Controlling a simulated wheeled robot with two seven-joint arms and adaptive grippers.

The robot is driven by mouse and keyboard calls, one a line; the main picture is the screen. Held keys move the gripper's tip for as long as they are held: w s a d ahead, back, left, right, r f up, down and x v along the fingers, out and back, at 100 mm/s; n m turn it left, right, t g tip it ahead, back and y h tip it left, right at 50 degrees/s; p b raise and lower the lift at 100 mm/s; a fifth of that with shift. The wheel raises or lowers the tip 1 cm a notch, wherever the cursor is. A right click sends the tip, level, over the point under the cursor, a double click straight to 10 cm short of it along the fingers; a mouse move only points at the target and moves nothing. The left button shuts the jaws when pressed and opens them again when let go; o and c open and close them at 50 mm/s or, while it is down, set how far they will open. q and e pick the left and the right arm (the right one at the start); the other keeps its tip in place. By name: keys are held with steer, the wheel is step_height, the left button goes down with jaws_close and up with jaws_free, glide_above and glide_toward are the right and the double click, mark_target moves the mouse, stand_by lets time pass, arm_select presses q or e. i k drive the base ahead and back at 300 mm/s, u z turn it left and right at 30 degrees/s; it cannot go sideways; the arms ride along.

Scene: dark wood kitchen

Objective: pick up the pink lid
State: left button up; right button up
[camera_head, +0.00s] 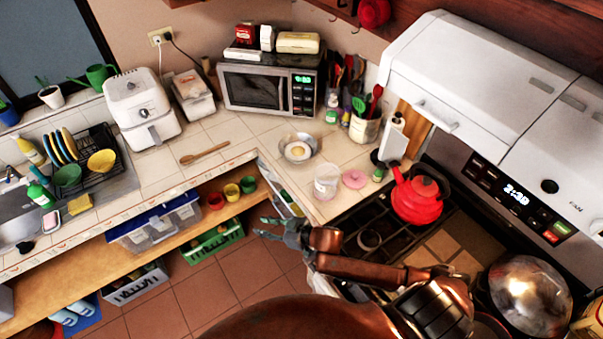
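The pink lid (355,179) is a small round disc lying flat on the tiled counter, between a clear jar (327,181) and the stove. My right gripper (262,227) is in front of the counter edge, lower left of the lid and apart from it. Its fingers point left and are spread, with nothing visible between them. My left gripper does not show.
A red kettle (417,196) stands on the stove (445,235) right of the lid. A metal bowl (298,148) holding an egg-like item sits behind the jar. A utensil crock (364,130) stands farther back. The counter by the wooden spoon (204,153) is mostly clear.

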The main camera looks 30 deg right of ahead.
mark_target(356, 180)
steer(key=u, duration=1.1)
steer(key=i, duration=1.4)
steer(key=z, duration=3.85)
